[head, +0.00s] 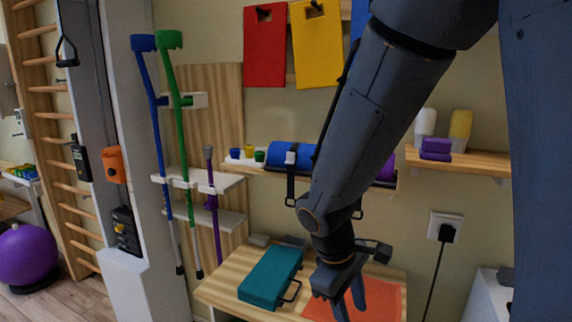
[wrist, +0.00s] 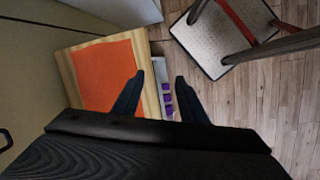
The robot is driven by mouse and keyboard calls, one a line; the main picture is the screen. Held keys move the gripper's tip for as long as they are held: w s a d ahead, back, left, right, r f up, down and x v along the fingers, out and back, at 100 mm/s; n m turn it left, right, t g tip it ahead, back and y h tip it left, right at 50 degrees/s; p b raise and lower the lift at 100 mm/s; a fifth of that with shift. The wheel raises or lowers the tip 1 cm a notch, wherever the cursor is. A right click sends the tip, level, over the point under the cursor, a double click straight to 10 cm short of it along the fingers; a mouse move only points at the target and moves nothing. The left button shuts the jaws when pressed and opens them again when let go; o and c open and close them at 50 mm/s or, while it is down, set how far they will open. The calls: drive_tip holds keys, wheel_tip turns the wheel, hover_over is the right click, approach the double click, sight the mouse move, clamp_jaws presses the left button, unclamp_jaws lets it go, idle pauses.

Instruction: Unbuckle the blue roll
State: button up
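The blue roll (head: 283,155) lies on a wall shelf in the middle of the head view, partly hidden behind my arm. A dark strap with a pale buckle (head: 291,158) goes around it and hangs below the shelf edge. My gripper (head: 350,300) is low in front of the shelf, above the wooden table with the orange mat (head: 385,298). It is well below and to the right of the buckle, apart from it. In the wrist view my gripper (wrist: 153,95) has its two fingers spread with nothing between them. The roll does not show in the wrist view.
A teal case (head: 270,277) with a handle lies on the wooden table (head: 225,288). Blue and green crutches (head: 180,110) and a purple cane (head: 211,190) stand at the left. A socket with a plug (head: 446,230) is at the right.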

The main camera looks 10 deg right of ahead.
drive_tip(key=w+d+r+n+t+h, duration=0.25)
drive_tip(key=w+r+n+h, duration=0.25)
drive_tip(key=w+n, duration=0.3)
drive_tip(key=n+t+h, duration=0.2)
drive_tip(key=n+t, duration=1.1)
drive_tip(key=n, duration=0.1)
approach(288, 162)
drive_tip(key=shift+g, duration=0.25)
drive_tip(key=shift+p+x, duration=1.7)
drive_tip(key=shift+x, duration=2.2)
drive_tip(key=shift+r, duration=0.15)
clamp_jaws()
